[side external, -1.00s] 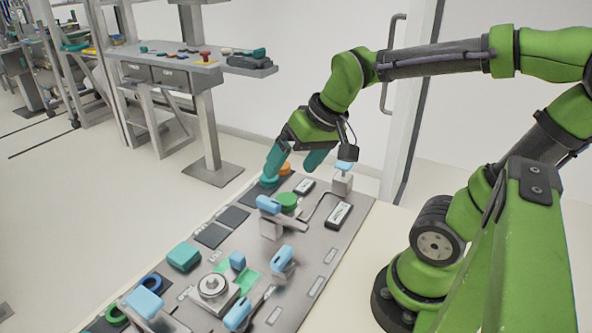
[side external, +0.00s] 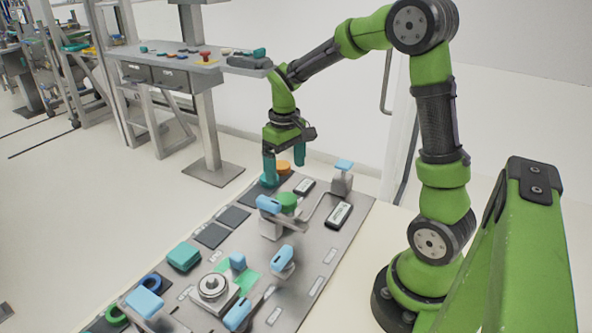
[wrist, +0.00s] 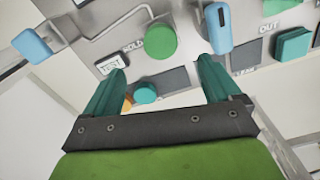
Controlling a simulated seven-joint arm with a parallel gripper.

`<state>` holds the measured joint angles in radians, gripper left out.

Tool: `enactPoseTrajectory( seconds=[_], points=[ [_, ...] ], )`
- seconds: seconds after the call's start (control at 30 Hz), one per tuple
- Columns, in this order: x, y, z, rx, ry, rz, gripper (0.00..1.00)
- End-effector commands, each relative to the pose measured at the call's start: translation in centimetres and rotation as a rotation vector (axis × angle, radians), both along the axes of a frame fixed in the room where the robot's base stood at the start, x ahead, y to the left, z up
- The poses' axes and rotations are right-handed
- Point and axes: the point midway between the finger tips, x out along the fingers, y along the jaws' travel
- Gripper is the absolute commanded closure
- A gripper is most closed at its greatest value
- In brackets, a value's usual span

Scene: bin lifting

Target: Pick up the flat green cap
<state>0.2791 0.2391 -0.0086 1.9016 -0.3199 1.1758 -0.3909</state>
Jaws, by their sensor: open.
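The flat green cap (side external: 287,201) is a round green disc near the far end of the grey panel, beside a blue-handled clamp. In the wrist view the green cap (wrist: 161,41) lies beyond the fingertips, roughly centred between them. My gripper (side external: 284,172) points down above the far end of the panel, behind the cap in the side view. Its two teal fingers (wrist: 162,69) are spread apart with nothing held between them.
A teal cap (wrist: 145,93) and a partly hidden orange cap (wrist: 127,103) lie near the fingers. The blue clamp handle (wrist: 217,27) stands close to the green cap. Another blue-topped clamp (side external: 343,168) and a black-framed label (side external: 339,215) are to the right.

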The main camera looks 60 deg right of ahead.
Motion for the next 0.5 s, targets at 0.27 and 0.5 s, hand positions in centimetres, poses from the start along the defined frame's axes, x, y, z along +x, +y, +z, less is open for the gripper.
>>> enactPoseTrajectory(
  seconds=[0.27,0.5],
  points=[
    [0.0,0.0,-3.9,0.000,0.000,-0.002,0.09],
    [0.0,0.0,-6.4,0.002,0.005,-0.001,0.09]
  ],
)
